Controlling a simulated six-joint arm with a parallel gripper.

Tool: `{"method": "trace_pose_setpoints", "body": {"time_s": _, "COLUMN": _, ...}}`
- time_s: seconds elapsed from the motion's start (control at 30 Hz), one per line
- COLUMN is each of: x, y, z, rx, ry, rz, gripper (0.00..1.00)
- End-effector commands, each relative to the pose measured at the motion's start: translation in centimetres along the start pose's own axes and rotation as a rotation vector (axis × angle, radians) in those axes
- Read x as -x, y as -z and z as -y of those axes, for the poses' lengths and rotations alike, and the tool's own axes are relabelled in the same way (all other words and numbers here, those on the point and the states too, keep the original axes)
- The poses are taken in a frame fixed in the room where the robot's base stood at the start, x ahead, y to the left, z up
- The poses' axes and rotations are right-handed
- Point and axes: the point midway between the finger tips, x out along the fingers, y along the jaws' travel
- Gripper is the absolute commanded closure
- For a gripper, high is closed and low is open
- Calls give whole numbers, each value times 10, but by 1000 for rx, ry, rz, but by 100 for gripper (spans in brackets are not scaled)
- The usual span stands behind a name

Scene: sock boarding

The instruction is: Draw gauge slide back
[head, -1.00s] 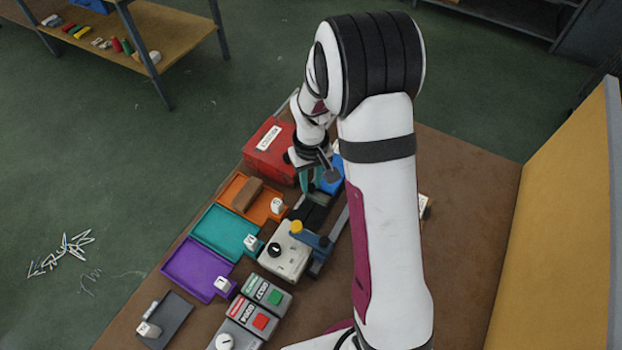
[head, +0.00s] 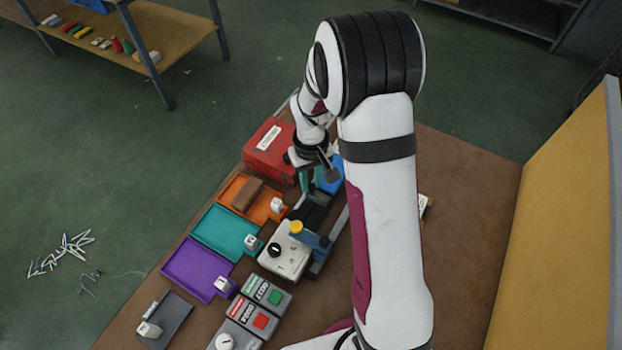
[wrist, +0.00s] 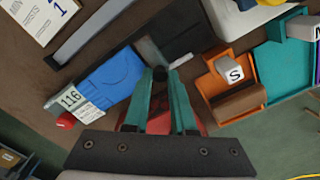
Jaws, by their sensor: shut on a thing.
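My gripper (wrist: 160,76) has two teal fingers closed together on a small dark knob (wrist: 160,72) in the wrist view. The knob stands at the end of a black bed with a grey strip (wrist: 150,52), which I take to be the gauge slide; how they join is partly hidden by the fingers. In the head view my gripper (head: 309,182) is at the far end of the black bed (head: 309,214), beside a blue block (head: 330,178). The blue block (wrist: 112,78) lies left of the fingers in the wrist view, near a label reading 116 (wrist: 72,101).
A red box (head: 270,150) stands behind the gripper. Orange (head: 231,188), teal (head: 225,232) and purple (head: 195,268) trays line the left. A pale machine (head: 285,252) with black and yellow knobs and button boxes (head: 265,296) sit nearer.

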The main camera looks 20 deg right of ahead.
Motion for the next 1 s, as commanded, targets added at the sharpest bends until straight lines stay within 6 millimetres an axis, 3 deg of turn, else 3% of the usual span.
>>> {"method": "trace_pose_setpoints", "body": {"time_s": 0.3, "x": 1, "y": -1, "z": 0, "rx": 0, "ry": 0, "rz": 0, "gripper": 100}}
{"method": "trace_pose_setpoints", "body": {"time_s": 0.6, "x": 1, "y": -27, "z": 36, "rx": 3, "ry": 0, "rz": -2, "gripper": 100}}
{"method": "trace_pose_setpoints", "body": {"time_s": 0.93, "x": 0, "y": -31, "z": 39, "rx": 0, "ry": 0, "rz": -2, "gripper": 100}}
{"method": "trace_pose_setpoints", "body": {"time_s": 0.97, "x": 0, "y": -31, "z": 39, "rx": 0, "ry": 0, "rz": -2, "gripper": 72}}
{"method": "trace_pose_setpoints", "body": {"time_s": 1.0, "x": 0, "y": -31, "z": 39, "rx": 0, "ry": 0, "rz": -2, "gripper": 65}}
